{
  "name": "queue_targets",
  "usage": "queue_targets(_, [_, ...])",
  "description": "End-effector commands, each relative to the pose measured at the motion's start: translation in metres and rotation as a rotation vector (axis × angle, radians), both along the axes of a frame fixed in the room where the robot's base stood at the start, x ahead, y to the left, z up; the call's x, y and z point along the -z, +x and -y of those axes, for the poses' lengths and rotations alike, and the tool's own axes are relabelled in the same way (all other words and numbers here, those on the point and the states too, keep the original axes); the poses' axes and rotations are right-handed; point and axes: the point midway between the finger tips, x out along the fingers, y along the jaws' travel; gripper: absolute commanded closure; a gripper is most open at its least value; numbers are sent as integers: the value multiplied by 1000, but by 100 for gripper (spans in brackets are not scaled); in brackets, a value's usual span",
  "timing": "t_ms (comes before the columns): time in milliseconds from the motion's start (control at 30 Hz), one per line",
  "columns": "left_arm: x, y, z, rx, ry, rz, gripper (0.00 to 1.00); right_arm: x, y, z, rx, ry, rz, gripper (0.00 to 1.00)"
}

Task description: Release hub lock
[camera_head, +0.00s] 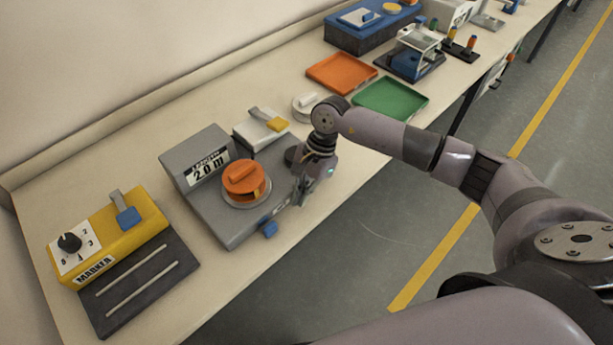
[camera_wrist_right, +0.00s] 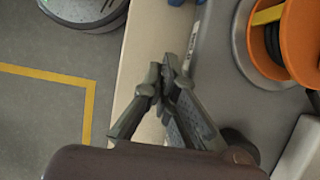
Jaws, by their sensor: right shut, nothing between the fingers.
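The orange hub (camera_head: 243,182) sits upright on a round metal plate on the grey length machine (camera_head: 200,163), whose label reads "LENGTH 2.0 m". An orange bar lies across the hub's top. A small blue tab (camera_head: 269,228) sticks out at the machine's front edge. I cannot tell which part is the hub lock. My right gripper (camera_head: 299,196) is shut and empty, pointing down by the machine's front edge, to the right of the hub. In the right wrist view its fingertips (camera_wrist_right: 168,76) meet beside the machine's edge, apart from the hub (camera_wrist_right: 298,42). My left gripper is out of view.
A yellow marker unit (camera_head: 120,235) with a dial and blue lever stands at left. A white block with a yellow-tipped lever (camera_head: 262,124) stands behind the hub. Orange (camera_head: 341,72) and green (camera_head: 391,99) trays lie farther along. The table's front edge is close to my right gripper.

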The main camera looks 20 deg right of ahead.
Motion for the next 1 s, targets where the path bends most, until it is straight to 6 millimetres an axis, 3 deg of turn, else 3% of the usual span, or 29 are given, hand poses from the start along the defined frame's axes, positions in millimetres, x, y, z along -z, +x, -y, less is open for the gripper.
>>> queue_targets(100, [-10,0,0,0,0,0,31,21,-5,-10,0,1,-5,100])
queue_targets(400, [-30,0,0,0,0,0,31,20,-16,-43,-1,2,-1,100])
queue_targets(833, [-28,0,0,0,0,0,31,22,-17,-48,0,1,1,100])
queue_targets(1000, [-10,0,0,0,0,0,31,26,-26,-74,-7,4,4,100])
